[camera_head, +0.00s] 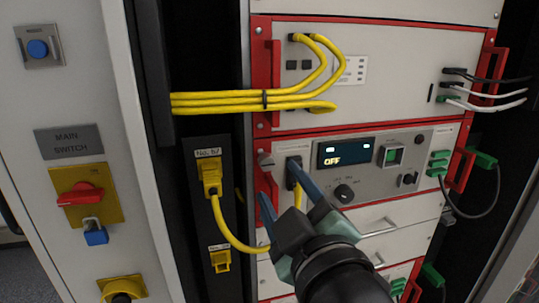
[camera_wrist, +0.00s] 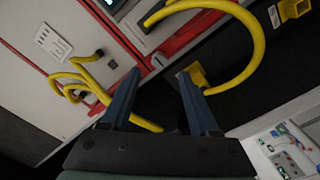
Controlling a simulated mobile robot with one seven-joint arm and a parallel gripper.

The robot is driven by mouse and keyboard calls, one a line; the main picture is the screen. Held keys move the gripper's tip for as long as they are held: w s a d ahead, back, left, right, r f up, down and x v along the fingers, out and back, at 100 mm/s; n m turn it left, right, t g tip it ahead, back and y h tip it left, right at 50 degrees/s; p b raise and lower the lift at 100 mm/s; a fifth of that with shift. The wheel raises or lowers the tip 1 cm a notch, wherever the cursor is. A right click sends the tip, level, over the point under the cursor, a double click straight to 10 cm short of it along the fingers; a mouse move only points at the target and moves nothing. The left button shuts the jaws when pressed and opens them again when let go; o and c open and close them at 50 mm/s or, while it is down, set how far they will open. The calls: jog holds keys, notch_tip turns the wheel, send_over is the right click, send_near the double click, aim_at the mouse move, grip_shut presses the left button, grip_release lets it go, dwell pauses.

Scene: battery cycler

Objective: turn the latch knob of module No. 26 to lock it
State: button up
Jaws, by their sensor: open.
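A module with a dark display reading OFF (camera_head: 345,152) sits in the rack in the head view. No number 26 is legible on it. A small grey knob (camera_head: 266,161), which looks like the latch knob, is at the module's upper left corner by the red handle. In the wrist view a small round grey part (camera_wrist: 158,60), likely the same knob, lies just beyond the gap between the fingertips. My gripper (camera_head: 277,178) is open with two blue fingers, in front of the module's left edge. It appears empty in the wrist view (camera_wrist: 159,73). The knob's slot angle is too small to tell.
A yellow cable (camera_head: 231,238) loops from the socket under a label like No. 67 (camera_head: 208,153) behind my gripper. More yellow cables (camera_head: 240,98) cross above. A black round knob (camera_head: 344,193) is on the module. A red main switch (camera_head: 80,194) is left.

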aim_at(268, 165)
jog(key=p+x, duration=0.2)
jog(key=x, duration=0.4)
jog(key=shift+w+a, duration=0.1)
jog(key=shift+w, duration=0.2)
grip_shut()
